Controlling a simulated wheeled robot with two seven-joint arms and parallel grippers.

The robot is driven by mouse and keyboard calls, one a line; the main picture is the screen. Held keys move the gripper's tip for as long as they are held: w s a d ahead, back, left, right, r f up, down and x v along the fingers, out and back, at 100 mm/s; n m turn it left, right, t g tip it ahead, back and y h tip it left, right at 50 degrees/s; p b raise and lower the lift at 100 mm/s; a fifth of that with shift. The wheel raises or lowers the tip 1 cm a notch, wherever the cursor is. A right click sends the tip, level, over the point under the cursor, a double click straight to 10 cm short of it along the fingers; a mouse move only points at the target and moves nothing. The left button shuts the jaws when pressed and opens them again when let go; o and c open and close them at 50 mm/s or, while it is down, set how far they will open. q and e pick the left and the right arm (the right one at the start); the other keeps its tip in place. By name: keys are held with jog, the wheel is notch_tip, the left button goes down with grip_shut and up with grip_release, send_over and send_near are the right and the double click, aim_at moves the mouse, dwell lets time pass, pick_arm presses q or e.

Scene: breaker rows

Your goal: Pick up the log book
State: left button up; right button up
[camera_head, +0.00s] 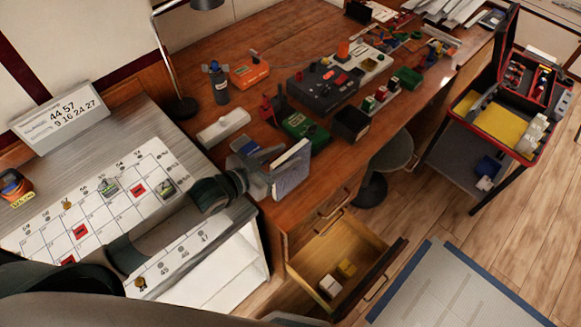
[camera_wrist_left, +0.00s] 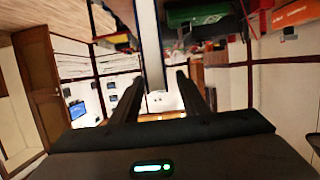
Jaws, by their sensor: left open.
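The log book (camera_head: 293,170), a thick grey-blue book with pale page edges, stands tilted at the front left edge of the wooden desk. My left gripper (camera_head: 272,180) is right at its left side and hides part of it. In the left wrist view the book is a pale upright strip (camera_wrist_left: 151,45) seen edge-on. Its near end lies between the two open fingers of my left gripper (camera_wrist_left: 158,84). I cannot tell whether either finger touches it. My right gripper does not show.
A white block (camera_head: 223,128), a green device (camera_head: 304,130) and a black box (camera_head: 350,124) stand on the desk (camera_head: 260,116) behind the book. An open drawer (camera_head: 309,262) juts out below. A numbered board (camera_head: 110,215) lies at left under my left arm.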

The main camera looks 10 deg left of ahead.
pick_arm(q)
jog(key=shift+p+x, duration=0.3)
jog(key=shift+x, duration=1.05)
grip_shut()
jog(key=shift+r, duration=0.1)
dwell(0.6)
